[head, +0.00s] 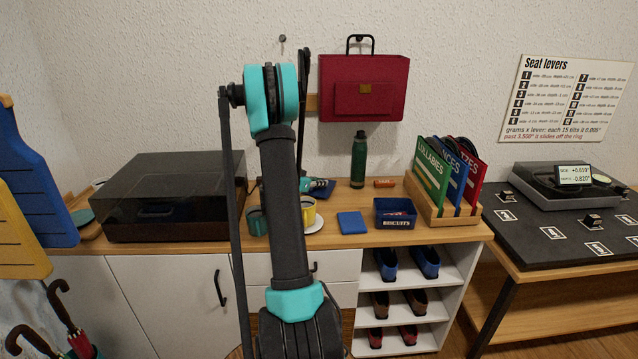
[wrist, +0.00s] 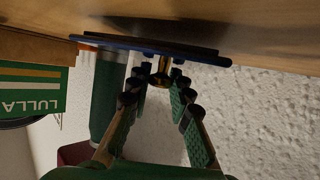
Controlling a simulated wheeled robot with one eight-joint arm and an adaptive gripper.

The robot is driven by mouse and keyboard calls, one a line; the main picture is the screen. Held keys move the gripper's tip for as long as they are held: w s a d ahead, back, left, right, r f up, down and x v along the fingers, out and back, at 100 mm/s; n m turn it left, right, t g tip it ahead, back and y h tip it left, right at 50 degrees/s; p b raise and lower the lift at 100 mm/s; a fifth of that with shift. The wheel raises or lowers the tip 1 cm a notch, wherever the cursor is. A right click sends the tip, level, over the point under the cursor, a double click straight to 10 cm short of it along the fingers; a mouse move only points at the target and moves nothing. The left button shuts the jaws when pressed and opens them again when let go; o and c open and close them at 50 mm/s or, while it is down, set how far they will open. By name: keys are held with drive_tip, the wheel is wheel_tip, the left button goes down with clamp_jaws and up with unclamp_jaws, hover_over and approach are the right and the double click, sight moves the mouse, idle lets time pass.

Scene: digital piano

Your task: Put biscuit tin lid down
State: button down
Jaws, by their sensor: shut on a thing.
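My gripper (wrist: 163,72) is shut on the brass knob of the dark blue biscuit tin lid (wrist: 145,47). The wrist view is upside down, and the lid lies flat along the wooden counter top; I cannot tell whether it touches. In the head view my gripper (head: 314,184) is partly hidden behind my arm, left of the green bottle (head: 359,160), with a bit of the lid showing. The blue biscuit tin (head: 395,222), marked BISCUITS, stands open at the counter's front right, with reddish things inside.
A flat blue item (head: 352,222) lies left of the tin. A white saucer (head: 313,225) with cups is near my arm. A record rack (head: 440,205) stands at right, a dark-lidded turntable (head: 165,195) at left. A red case (head: 363,88) hangs above. An orange block (head: 384,183) lies by the bottle.

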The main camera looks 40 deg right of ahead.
drive_tip(key=shift+f, duration=0.5)
drive_tip(key=c, duration=1.4)
unclamp_jaws()
drive_tip(key=shift+r, duration=0.4)
drive_tip(key=v, duration=1.2)
drive_tip(key=shift+r, duration=0.15)
drive_tip(key=shift+s, duration=0.1)
